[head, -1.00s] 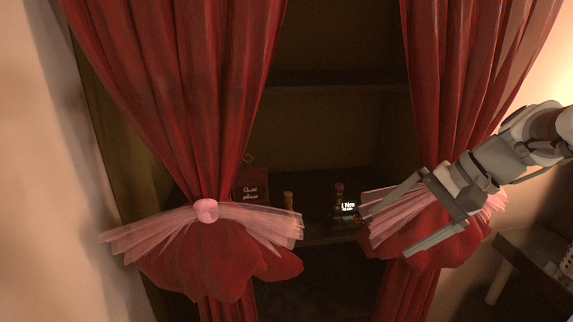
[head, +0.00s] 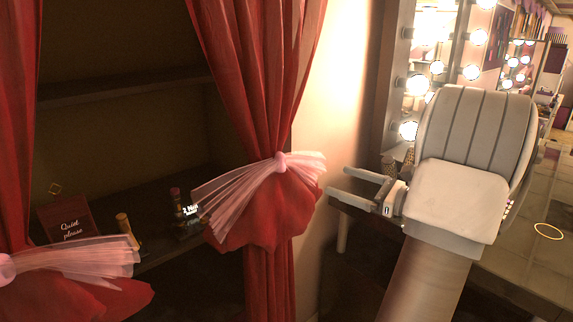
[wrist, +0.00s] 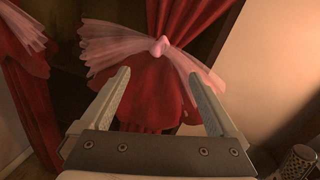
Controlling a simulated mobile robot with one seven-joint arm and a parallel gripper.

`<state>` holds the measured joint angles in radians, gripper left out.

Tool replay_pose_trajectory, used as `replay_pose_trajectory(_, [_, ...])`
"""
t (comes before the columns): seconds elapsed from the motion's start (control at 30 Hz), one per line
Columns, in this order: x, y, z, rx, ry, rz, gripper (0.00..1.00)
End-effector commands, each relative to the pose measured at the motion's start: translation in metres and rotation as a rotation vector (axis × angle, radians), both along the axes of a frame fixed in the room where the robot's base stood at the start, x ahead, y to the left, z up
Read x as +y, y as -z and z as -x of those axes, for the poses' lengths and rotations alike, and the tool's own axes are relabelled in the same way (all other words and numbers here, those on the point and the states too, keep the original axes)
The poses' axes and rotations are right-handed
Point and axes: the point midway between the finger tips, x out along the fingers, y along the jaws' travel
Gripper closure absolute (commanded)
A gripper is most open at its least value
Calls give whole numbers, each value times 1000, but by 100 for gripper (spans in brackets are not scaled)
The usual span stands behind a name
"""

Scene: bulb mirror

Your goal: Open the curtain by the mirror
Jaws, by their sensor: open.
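Two red curtains, each gathered by a pink sheer bow, hang in front of a dark shelf recess. The right curtain (head: 262,80) is the one nearer the lit mirror (head: 432,40); its bow (head: 281,162) is tied at its waist. The left curtain (head: 18,120) is partly cut off at the picture's left. My gripper (head: 338,184) is open and empty, just right of the right curtain's bow in the head view. In the wrist view, the right curtain (wrist: 158,95) and its pink knot (wrist: 159,45) show beyond and between the open fingers (wrist: 155,90). I see no contact.
The dark shelves (head: 120,90) hold a "Quiet please" sign (head: 69,229), a small yellow bottle (head: 127,228) and other small items. A vanity table (head: 510,255) with a yellow ring (head: 548,231) stands at the right. Pale wall (head: 335,110) lies between curtain and mirror.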

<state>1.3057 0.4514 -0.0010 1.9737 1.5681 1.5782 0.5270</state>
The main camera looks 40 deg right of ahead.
Motion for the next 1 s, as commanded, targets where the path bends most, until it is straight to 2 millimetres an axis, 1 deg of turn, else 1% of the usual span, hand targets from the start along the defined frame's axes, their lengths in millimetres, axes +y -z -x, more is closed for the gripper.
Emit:
replay_pose_trajectory(0.17, [10,-1,-29,1,-7,1,5])
replay_pose_trajectory(0.5, [30,-1,-101,2,-7,3,5])
replay_pose_trajectory(0.7, [41,-1,-137,3,-6,2,5])
replay_pose_trajectory(0.83, [44,-1,-152,2,-6,4,5])
replay_pose_trajectory(1.0, [47,0,-161,2,-4,4,5])
